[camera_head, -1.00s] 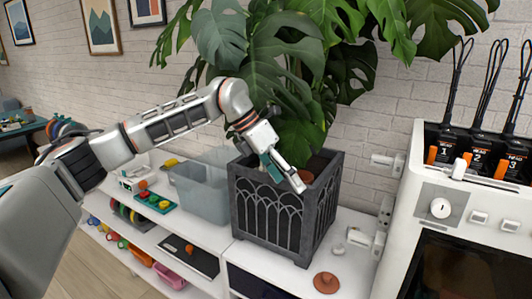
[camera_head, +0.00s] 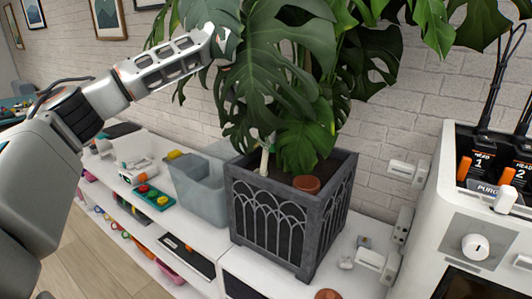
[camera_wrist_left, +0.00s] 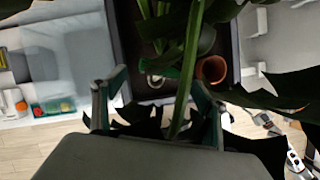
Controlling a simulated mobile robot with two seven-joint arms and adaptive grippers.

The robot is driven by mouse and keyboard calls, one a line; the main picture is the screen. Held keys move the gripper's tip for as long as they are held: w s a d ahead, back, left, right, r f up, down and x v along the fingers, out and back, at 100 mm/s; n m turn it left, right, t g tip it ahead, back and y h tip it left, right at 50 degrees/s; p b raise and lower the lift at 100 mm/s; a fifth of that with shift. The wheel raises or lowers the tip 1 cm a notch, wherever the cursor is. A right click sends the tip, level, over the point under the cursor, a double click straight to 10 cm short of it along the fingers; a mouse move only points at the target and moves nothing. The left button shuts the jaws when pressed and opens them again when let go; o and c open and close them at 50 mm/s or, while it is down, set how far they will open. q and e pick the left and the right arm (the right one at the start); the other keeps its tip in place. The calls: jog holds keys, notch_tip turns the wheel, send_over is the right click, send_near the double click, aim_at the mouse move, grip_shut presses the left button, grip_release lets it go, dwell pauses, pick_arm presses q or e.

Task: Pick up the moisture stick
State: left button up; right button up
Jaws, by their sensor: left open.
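A pale, narrow upright piece (camera_head: 264,161) stands at the left of the soil in the dark grey planter (camera_head: 330,218). I cannot tell whether it is the moisture stick or part of the plant. A small terracotta pot-like piece (camera_head: 306,184) sits in the planter; it also shows in the left wrist view (camera_wrist_left: 211,69). My left gripper is hidden behind leaves in the head view. In the left wrist view my left gripper (camera_wrist_left: 158,88) is open above the planter, with green stems between its fingers. My right gripper is out of view.
Big monstera leaves (camera_head: 285,60) hang over the planter and around my left arm. A translucent bin (camera_head: 200,185) stands left of it. A white machine (camera_head: 470,225) stands right. A terracotta piece (camera_head: 327,294) lies on the white shelf in front.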

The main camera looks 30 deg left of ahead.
aim_at(265, 137)
pick_arm(q)
jog(key=x, duration=0.4)
jog(key=shift+w+d+f+p, duration=0.1)
jog(key=shift+w+f+p, duration=0.05)
jog(key=shift+p, duration=0.15)
jog(key=shift+c, duration=0.3)
jog(key=c, duration=1.1)
notch_tip(265, 137, up, 20)
jog(key=shift+r, duration=0.1)
